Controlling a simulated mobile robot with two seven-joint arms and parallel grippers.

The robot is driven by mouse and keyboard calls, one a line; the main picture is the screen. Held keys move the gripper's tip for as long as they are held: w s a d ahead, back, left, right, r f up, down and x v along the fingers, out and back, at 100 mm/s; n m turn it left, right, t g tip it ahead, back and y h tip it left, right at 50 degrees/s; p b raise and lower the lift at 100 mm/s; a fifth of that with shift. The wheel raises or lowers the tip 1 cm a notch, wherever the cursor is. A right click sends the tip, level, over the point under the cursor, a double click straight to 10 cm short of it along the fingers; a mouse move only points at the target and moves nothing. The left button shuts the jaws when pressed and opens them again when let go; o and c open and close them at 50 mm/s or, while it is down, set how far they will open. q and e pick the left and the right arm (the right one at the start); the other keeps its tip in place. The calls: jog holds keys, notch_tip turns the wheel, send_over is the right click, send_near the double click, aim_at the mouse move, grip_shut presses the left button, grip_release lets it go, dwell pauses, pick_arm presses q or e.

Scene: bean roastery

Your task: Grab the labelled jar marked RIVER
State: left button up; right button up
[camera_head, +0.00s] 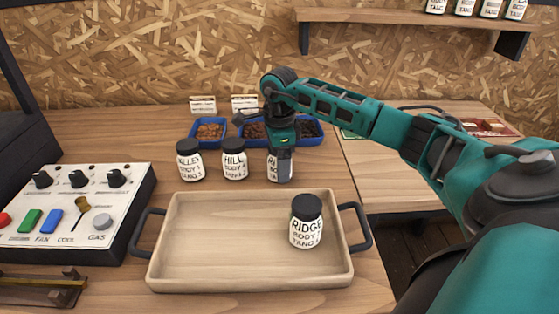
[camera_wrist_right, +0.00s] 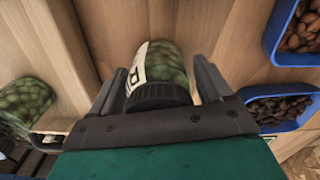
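The jar with a label starting "RI" (camera_head: 272,167) stands upright on the table, right of the HILL jar (camera_head: 234,160); my gripper hides the rest of its word. In the wrist view this jar (camera_wrist_right: 165,65) has a dark lid, a pale label and green beans. My right gripper (camera_head: 281,170) is down around it, one finger on each side. In the wrist view the right gripper (camera_wrist_right: 160,80) looks open, with a narrow gap beside the jar. A similar jar labelled RIDGE (camera_head: 306,222) stands in the wooden tray (camera_head: 215,240). My left gripper is not in view.
The VALLEY jar (camera_head: 190,161) stands left of HILL. Blue bins of beans (camera_head: 209,132) and small cards (camera_head: 203,105) are behind the jars. A control panel (camera_head: 85,205) is at left. A wall shelf (camera_head: 400,16) holds several jars. The tray's left part is bare.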

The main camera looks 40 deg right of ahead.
jog(key=c, duration=0.9)
jog(key=shift+r, duration=0.1)
jog(key=shift+c, duration=0.2)
